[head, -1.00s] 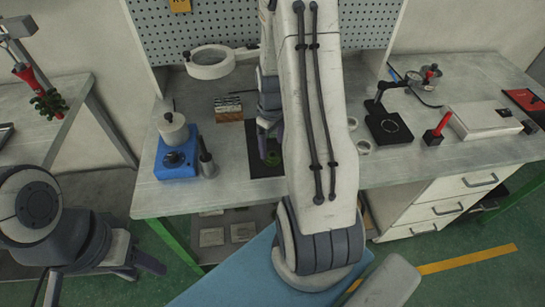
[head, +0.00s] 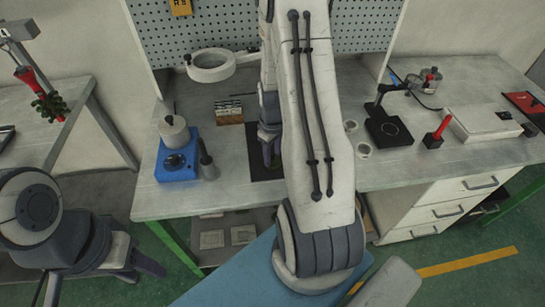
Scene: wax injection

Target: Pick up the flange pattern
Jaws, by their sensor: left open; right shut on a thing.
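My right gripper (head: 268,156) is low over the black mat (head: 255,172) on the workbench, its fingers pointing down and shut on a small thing. The flange pattern, a small green piece, is hidden now behind the fingers and my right arm. My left gripper (head: 105,277) is open and empty at the lower left, away from the bench.
A blue device with a pot (head: 177,167) and a grey cylinder (head: 207,163) stand left of the mat. A small block rack (head: 229,112) and a ring lamp (head: 210,66) are behind. A black stand (head: 389,131) and a red tool (head: 436,135) are at right.

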